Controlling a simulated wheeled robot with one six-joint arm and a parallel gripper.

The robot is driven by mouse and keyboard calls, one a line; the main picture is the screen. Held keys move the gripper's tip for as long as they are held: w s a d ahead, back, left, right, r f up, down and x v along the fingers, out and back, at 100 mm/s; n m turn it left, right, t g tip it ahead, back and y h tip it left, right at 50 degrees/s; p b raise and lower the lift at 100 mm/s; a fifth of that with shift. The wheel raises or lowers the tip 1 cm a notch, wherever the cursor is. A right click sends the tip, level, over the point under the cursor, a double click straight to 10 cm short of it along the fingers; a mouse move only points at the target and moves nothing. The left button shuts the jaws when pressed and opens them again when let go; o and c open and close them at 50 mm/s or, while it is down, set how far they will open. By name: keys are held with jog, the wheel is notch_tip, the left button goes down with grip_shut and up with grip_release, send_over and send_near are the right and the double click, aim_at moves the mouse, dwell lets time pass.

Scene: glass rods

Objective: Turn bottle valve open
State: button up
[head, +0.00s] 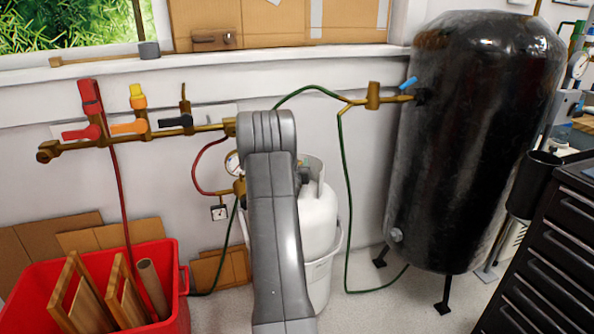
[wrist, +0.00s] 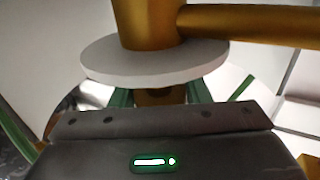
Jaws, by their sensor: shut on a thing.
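The white gas bottle (head: 318,215) stands upright by the wall in the head view, partly hidden behind my grey arm. Its valve is hidden there, and so is my gripper. In the wrist view, my gripper (wrist: 160,96) has its green fingers on both sides of a dark brass part, apparently the bottle valve (wrist: 156,97), and is shut on it. A pale round disc (wrist: 150,62) sits just beyond the fingers and hides their tips. A thick brass body with a side pipe (wrist: 250,20) rises from the disc. I cannot tell how far the valve is turned.
A brass manifold (head: 185,130) with red, orange and black handles runs along the wall at left. A gauge (head: 232,163) and red hose sit beside my arm. A black tank (head: 470,140) stands at right, a red crate (head: 176,316) at lower left, and a dark drawer cabinet (head: 550,240) at far right.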

jog(key=shift+a+f+n+y+b, duration=0.15)
jog(key=shift+n+y+b, duration=0.55)
jog(key=shift+b, duration=0.7)
jog(key=shift+d+f+n+y+b, duration=0.1)
jog(key=shift+f+n+y+b, duration=0.25)
jog(key=shift+y+b, duration=0.85)
jog(key=shift+a+r+n+y+b, duration=0.1)
jog(key=shift+r+n+y+b, duration=0.1)
jog(key=shift+n+y+b, duration=0.45)
jog(key=shift+a+r+n+y+b, duration=0.1)
jog(key=shift+r+n+y+b, duration=0.1)
jog(key=shift+n+y+b, duration=0.45)
jog(key=shift+a+r+n+g+y+p, duration=0.15)
jog(key=shift+n+g+y+p, duration=0.3)
jog(key=shift+y+p, duration=0.5)
jog(key=n+y+p, duration=0.1)
jog(key=y, duration=0.1)
jog(key=n+g+y+p, duration=0.1)
jog(key=p, duration=0.1)
jog(key=shift+s+a+r+g+y, duration=0.1)
jog(key=shift+r+g+y, duration=0.15)
jog(key=shift+y, duration=0.1)
jog(key=n+y+p, duration=0.1)
jog(key=n+g+y+p, duration=0.2)
jog(key=shift+s+a+f+p, duration=0.1)
jog(key=shift+a+f+p, duration=0.15)
jog(key=shift+p, duration=0.15)
jog(key=shift+g+y, duration=0.3)
jog(key=o, duration=1)
